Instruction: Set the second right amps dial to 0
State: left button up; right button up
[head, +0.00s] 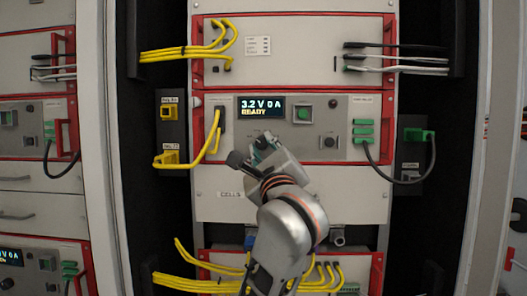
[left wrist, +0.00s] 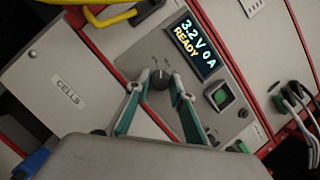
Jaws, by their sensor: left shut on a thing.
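The cycler unit's front panel (head: 330,108) is grey in a red frame, with a lit display (head: 261,107) reading "3.2 V 0 A" and "READY". The display also shows tilted in the left wrist view (left wrist: 195,45). Below it sits a dark round dial (left wrist: 160,77) with small marks around it. My right gripper is not in view.
A green button (head: 302,114) and a black knob (head: 329,142) sit right of the display. Yellow cables (head: 214,135) loop at the left, and green connectors (head: 364,133) with a dark cable at the right. A plate labelled "CELLS" (head: 229,195) lies below.

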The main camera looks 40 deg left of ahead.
pick_arm(q)
jog(key=shift+n+g, duration=0.4)
jog(key=shift+n, duration=0.8)
jog(key=o, duration=1.1)
jog(key=shift+d, duration=0.15)
jog(key=v, duration=0.7)
